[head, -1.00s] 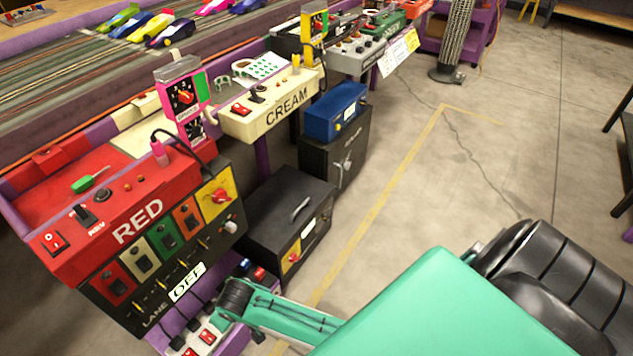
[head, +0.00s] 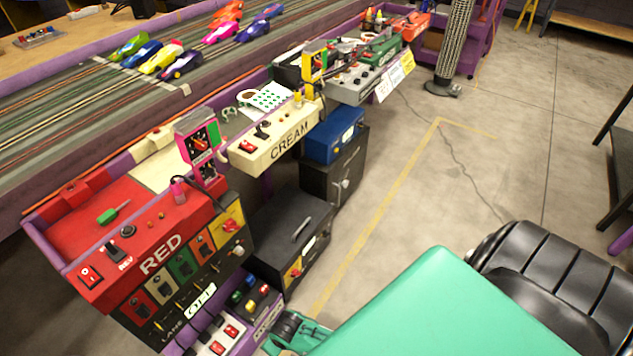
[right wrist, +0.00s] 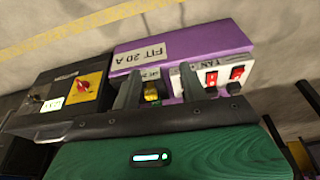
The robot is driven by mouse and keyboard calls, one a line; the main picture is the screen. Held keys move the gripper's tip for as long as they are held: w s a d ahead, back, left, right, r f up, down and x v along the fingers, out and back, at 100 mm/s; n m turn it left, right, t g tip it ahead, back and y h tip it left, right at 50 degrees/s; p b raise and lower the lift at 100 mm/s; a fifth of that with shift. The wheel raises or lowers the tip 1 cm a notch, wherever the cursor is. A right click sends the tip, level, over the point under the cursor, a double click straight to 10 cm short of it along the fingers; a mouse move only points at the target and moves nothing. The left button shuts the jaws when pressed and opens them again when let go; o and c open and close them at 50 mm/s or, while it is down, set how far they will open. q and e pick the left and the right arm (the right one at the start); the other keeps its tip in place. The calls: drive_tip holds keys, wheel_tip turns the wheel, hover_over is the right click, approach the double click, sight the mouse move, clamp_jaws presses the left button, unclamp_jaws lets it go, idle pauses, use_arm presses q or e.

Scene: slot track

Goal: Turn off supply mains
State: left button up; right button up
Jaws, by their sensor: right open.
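A black box (head: 285,225) stands on the floor between the red and cream stations. Its front bears a red rotary switch on a yellow plate (head: 293,272), also in the right wrist view (right wrist: 84,88) left of my fingers. Another red rotary switch on yellow (head: 230,220) is on the RED station's panel. No readable label says which is the supply mains. My right gripper (right wrist: 160,90) is open. A small yellow part (right wrist: 151,93) of the purple box (right wrist: 195,55) shows between its fingers; contact cannot be told. My left gripper is not in view.
The purple box carries red rocker switches (right wrist: 211,78) just right of my fingers. The red station (head: 150,235) overhangs the floor boxes. A blue box (head: 334,135) sits on another black cabinet (head: 350,175). A black seat (head: 545,275) stands right.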

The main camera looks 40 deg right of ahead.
drive_tip(key=s+d+p, duration=0.5)
drive_tip(key=s+p, duration=0.2)
drive_tip(key=s, duration=0.3)
drive_tip(key=shift+s+d+f+g+h, duration=0.3)
drive_tip(key=shift+s+d+f+g, duration=0.05)
drive_tip(key=shift+f+g, duration=0.05)
